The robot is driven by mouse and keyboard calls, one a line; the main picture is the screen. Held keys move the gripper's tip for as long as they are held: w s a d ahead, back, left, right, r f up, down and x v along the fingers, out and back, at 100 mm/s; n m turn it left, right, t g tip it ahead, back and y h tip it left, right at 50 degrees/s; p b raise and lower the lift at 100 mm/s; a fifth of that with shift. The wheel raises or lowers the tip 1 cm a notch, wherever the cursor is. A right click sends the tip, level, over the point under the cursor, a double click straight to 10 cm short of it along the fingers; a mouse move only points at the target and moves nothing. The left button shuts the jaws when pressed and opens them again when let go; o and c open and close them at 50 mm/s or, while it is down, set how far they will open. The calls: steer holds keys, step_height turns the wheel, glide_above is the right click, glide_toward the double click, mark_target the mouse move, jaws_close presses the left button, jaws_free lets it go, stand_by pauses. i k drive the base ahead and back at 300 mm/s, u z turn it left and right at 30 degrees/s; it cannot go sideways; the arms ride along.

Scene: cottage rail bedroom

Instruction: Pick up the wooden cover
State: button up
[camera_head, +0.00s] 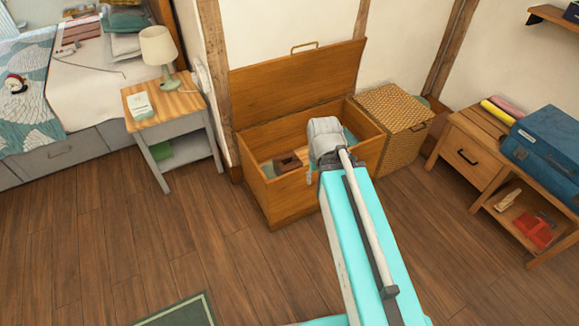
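An open wooden chest (290,203) stands against the wall, with its hinged wooden lid (297,84) raised behind it. Inside, a small dark brown wooden-looking piece (288,160) lies left of my gripper. I cannot tell whether this piece or the lid is the wooden cover. My gripper (316,171) is over the chest's front edge, right of the brown piece and apart from it in the picture. My arm and the gripper's body hide the fingertips' gap and part of the chest's inside, so its opening is unclear.
A woven basket (393,122) stands close right of the chest. A nightstand (168,104) with a lamp (158,50) stands left, near the bed (100,85). A low wooden cabinet (468,157) holding a blue case (550,140) stands right. The floor (150,230) in front is mostly clear.

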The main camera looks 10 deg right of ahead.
mark_target(284, 163)
steer(key=i, duration=0.9)
